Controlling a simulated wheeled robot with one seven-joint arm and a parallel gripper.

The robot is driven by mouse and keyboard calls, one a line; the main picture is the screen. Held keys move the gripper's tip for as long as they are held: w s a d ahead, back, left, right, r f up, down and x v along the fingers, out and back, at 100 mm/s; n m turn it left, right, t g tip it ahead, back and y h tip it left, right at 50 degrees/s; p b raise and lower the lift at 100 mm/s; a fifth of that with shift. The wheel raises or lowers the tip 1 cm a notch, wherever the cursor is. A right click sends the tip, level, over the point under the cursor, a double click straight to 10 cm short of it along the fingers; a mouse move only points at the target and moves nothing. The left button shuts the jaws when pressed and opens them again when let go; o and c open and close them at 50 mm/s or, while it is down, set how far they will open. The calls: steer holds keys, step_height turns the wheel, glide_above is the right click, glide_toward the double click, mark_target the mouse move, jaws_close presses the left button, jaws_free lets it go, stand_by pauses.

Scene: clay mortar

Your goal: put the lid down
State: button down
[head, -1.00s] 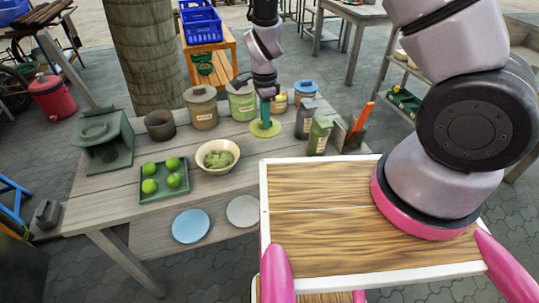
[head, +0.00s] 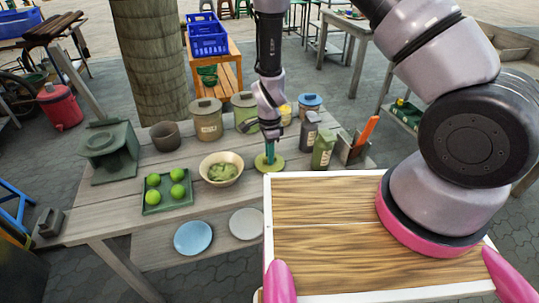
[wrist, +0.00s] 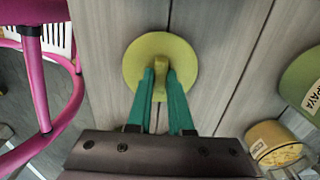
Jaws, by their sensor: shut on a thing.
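The lid is a round yellow-green disc (head: 262,167) with a raised grip in the middle. It lies flat, over the right part of the wooden table near its front edge, and also shows in the wrist view (wrist: 133,68). My gripper (head: 269,154) points down from above, its teal fingers shut on the lid's grip, as the wrist view (wrist: 161,82) shows. I cannot tell whether the lid touches the tabletop.
A cream bowl (head: 221,180) and a green tray (head: 150,208) of limes stand to the left. Lidded canisters (head: 206,122) stand behind. A grey jar (head: 308,130), a green bottle (head: 323,150) and a utensil box (head: 352,152) stand to the right. Bare planks (wrist: 105,40) surround the lid.

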steer(key=c, duration=0.8)
jaws_free()
steer(key=shift+f, duration=0.1)
steer(key=d+r+n+t+y, duration=0.15)
steer(key=d+r, duration=0.25)
steer(key=r, duration=0.9)
steer(key=d+r+n+y, duration=0.1)
steer(key=d+r+n, duration=0.15)
steer(key=r, duration=0.95)
steer(key=d+r+n+t+y, duration=0.1)
steer(key=d+r, duration=0.3)
steer(key=r, duration=0.9)
steer(key=s+d+r+n+t, duration=0.1)
steer(key=s+d+r+n, duration=0.1)
steer(key=s+d+r, duration=0.2)
steer(key=s+d+r+n+t+h, duration=0.1)
steer(key=s+d+r+n+t, duration=0.1)
steer(key=s+d+r, duration=0.2)
steer(key=s+d+r+n+t, duration=0.1)
steer(key=s+d+r, duration=0.3)
steer(key=r, duration=0.1)
steer(key=shift+s+d+r+n+t+h, duration=0.15)
steer(key=shift+r+n+t+h, duration=0.1)
steer(key=shift+r+n+t, duration=0.15)
